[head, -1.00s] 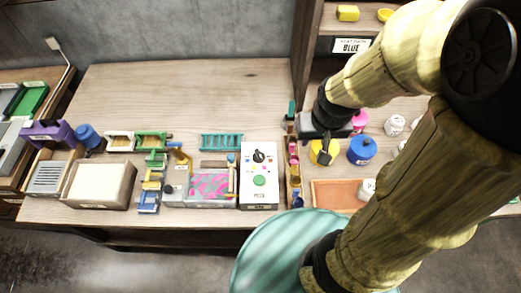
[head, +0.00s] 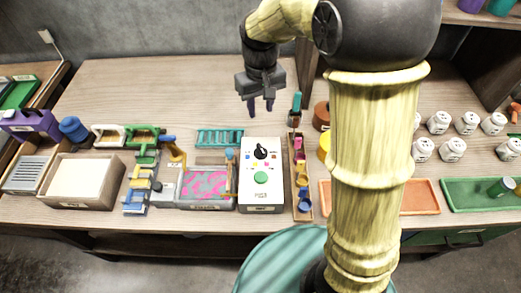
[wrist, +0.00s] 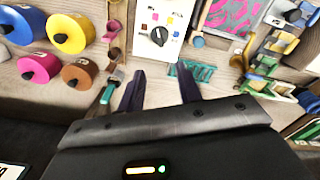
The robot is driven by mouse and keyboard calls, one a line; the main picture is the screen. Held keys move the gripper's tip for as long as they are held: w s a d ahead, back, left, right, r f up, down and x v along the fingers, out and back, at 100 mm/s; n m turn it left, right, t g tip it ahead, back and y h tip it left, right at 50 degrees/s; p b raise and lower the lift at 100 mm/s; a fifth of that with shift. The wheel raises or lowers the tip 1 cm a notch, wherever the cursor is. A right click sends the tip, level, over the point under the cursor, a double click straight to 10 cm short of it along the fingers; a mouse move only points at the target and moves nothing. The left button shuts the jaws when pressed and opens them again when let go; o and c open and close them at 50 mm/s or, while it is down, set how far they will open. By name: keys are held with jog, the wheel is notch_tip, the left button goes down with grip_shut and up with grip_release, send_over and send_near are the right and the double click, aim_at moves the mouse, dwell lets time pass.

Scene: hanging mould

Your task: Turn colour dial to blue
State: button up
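The colour dial (head: 261,152) is a black knob on a white control box (head: 262,202), with small coloured marks around it and a green button (head: 261,178) below. The dial also shows in the wrist view (wrist: 159,36); I cannot tell for sure which colour it points at. My gripper (head: 261,107) is above the table behind the box, fingers pointing down and spread apart with nothing between them. In the wrist view my gripper's two dark fingers (wrist: 160,92) are apart, and the dial is beyond their tips, not touched.
A narrow wooden tray (head: 302,202) of small coloured items stands right of the box. A grey tray with a pink and teal pattern (head: 205,186) and a teal rack (head: 219,138) are to its left. White jars (head: 438,122) stand at the right. The back left tabletop is clear.

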aim_at(261, 149)
jog(key=shift+d, duration=0.1)
notch_tip(261, 149, down, 17)
jog(key=shift+f+p, duration=0.2)
jog(key=shift+p, duration=0.25)
dwell(0.4)
jog(key=shift+c, duration=0.4)
